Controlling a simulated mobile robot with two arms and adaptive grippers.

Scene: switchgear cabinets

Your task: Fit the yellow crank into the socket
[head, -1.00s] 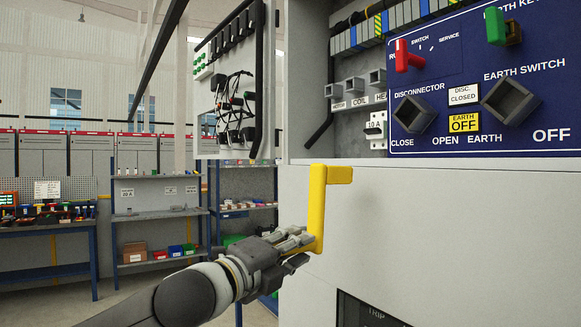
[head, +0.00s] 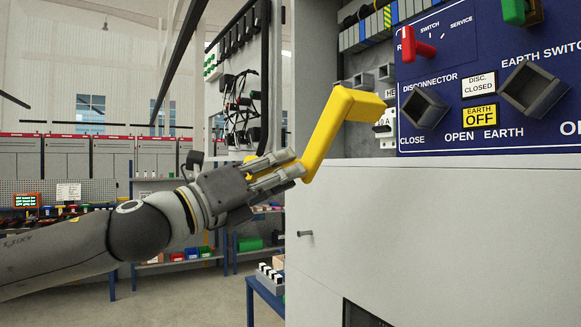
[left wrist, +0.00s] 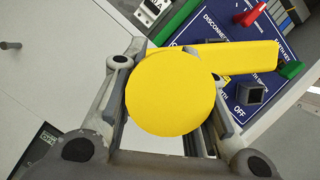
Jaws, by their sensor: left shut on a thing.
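The yellow crank (head: 332,130) is held in my left gripper (head: 292,175), which is shut on its lower end. In the head view the crank leans up to the right, with its short end pointing right toward the blue panel. In the left wrist view the crank (left wrist: 170,92) shows its round end between the fingers and its arm stretching right. Two square sockets are on the panel: the disconnector socket (head: 424,108) and the earth switch socket (head: 534,90). The crank is left of both and apart from them. My right gripper is not in view.
The blue panel (head: 450,62) carries a red key (head: 416,46) and a green key (head: 514,12). The open cabinet door (head: 238,85) stands left, behind the arm. The grey cabinet front (head: 440,220) lies below the panel. Shelves (head: 180,262) stand further back.

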